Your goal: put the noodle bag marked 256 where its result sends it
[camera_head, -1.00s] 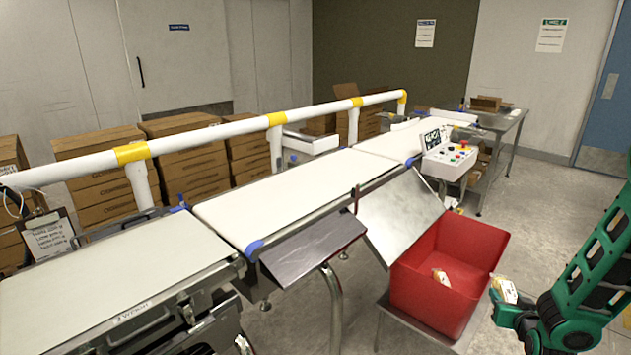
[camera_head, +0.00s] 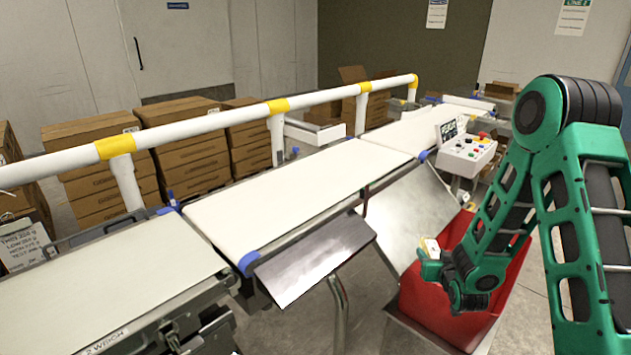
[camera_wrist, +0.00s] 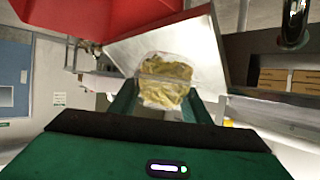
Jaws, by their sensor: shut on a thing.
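My gripper (camera_head: 432,258) is shut on a noodle bag (camera_head: 430,246). In the head view it holds the bag in the air in front of the metal chute and above the left side of the red bin (camera_head: 426,300). The wrist view shows the clear bag of yellowish noodles (camera_wrist: 165,80) between the green fingers. I cannot read any number on it. My arm hides much of the bin and its inside. The white checkweigher belt (camera_head: 300,195) runs from the lower left toward the back and looks empty.
A sloping metal chute (camera_head: 405,215) leads from the belt toward the bin. A second metal plate (camera_head: 315,258) juts out from the belt's front. A control box (camera_head: 468,155) stands near the chute's top. A white and yellow rail (camera_head: 200,125) and stacked cartons (camera_head: 95,175) line the far side.

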